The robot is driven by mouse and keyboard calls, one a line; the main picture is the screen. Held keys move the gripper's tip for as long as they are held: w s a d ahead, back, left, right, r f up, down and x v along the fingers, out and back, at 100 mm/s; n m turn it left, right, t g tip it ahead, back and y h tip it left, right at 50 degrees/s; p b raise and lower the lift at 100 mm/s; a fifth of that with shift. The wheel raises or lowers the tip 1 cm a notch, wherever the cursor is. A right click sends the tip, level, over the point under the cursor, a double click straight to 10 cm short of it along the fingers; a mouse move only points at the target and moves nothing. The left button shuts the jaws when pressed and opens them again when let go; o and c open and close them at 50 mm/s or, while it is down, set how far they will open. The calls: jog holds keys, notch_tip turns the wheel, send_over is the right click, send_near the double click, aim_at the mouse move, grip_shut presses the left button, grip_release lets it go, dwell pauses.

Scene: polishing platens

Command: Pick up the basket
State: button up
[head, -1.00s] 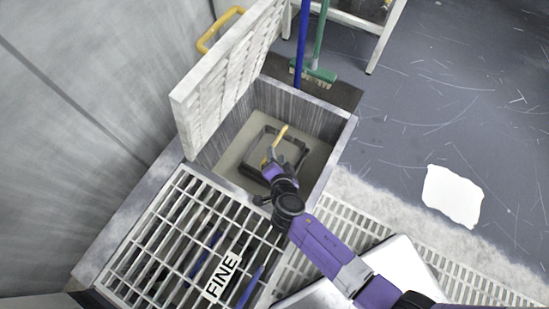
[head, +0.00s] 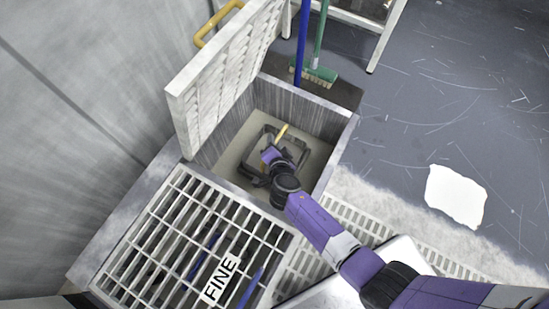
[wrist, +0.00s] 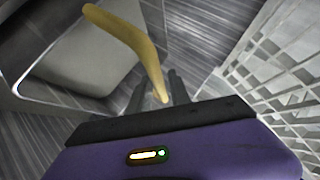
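The basket (head: 299,143) is a dark, squarish frame low inside the open grey pit. Its yellow handle (head: 282,131) sticks up beside my gripper (head: 268,154). My gripper reaches down into the pit and covers part of the basket. In the wrist view the yellow handle (wrist: 135,38) curves down towards the dark fingertips (wrist: 171,88). The handle's lower end is close to the fingers. I cannot tell whether they are closed on it. The basket's rim (wrist: 20,75) seems to show at the left of the wrist view.
A raised white grid lid (head: 225,75) stands at the pit's left. A white grate (head: 165,235) with a FINE label (head: 221,279) lies in front. Pit walls (head: 300,108) enclose the gripper. A green broom (head: 316,74) and a blue pole (head: 302,45) stand behind.

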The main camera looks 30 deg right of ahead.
grip_shut()
dwell(1.2)
